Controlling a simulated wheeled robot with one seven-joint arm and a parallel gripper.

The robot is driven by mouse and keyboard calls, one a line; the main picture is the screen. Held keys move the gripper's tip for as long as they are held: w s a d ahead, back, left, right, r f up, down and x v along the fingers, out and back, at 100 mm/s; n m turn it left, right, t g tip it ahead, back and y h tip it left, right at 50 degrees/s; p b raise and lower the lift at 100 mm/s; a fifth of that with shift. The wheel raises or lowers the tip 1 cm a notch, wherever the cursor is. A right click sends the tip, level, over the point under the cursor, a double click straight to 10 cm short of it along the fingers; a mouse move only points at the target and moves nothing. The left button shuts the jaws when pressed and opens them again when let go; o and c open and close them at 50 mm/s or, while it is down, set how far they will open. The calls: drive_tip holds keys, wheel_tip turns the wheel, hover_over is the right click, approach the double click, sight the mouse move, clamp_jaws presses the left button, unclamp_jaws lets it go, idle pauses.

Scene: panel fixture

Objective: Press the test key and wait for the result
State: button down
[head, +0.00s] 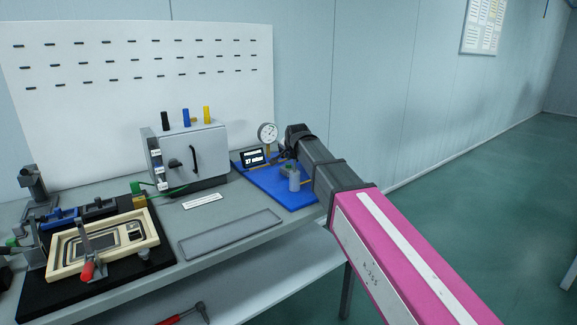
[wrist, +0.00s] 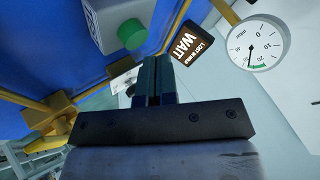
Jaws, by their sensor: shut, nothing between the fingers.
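The likely test key is a round green button (wrist: 132,34) on a grey box (wrist: 108,18) over the blue board, in the wrist view. In the head view a small green spot (head: 287,168) shows on the blue board (head: 270,185) beside my arm's end. My gripper (wrist: 153,60) is shut and empty. Its fingertips lie just below and right of the green button in the wrist picture; the button is uncovered, and I cannot tell the depth gap. A small dark display (wrist: 196,42) reads "WAIT" under a smaller line of text; it also shows in the head view (head: 252,157).
A round mbar gauge (wrist: 251,43) stands beside the display, also in the head view (head: 267,133). Yellow fittings (wrist: 50,115) lie left of my gripper. A grey box with a handle (head: 190,155), an empty tray (head: 230,233) and a cream frame fixture (head: 103,245) stand farther left.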

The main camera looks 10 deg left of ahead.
sight(290, 164)
drive_tip(key=shift+r, duration=0.1)
drive_tip(key=shift+r, duration=2.45)
